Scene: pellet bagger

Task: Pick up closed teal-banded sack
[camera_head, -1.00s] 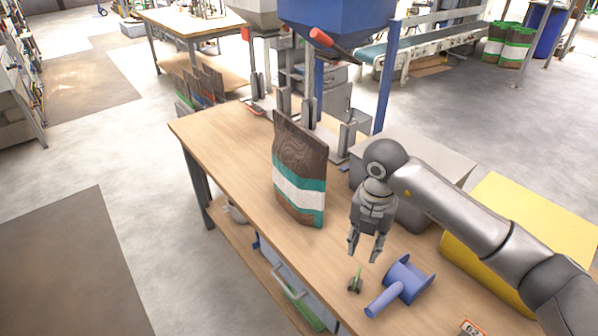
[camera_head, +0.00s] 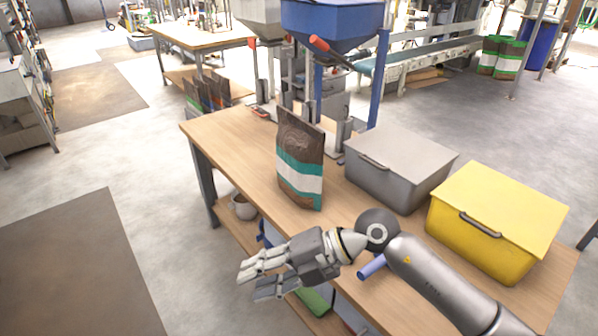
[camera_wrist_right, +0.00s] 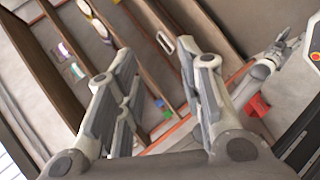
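The teal-banded sack (camera_head: 299,163) stands upright on the wooden workbench (camera_head: 232,135) in the head view. It is brown with teal and white bands, and its top looks closed. My right gripper (camera_head: 258,278) is in front of the bench's near edge, lower in the picture than the sack and apart from it. Its fingers point left. In the right wrist view the fingers (camera_wrist_right: 157,75) are spread with nothing between them, and the sack does not show there.
A grey lidded bin (camera_head: 400,165) and a yellow lidded bin (camera_head: 498,220) stand on the bench to the right. A blue hopper (camera_head: 335,22) rises behind the sack. A blue handled tool (camera_head: 371,266) lies partly hidden behind my right arm.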

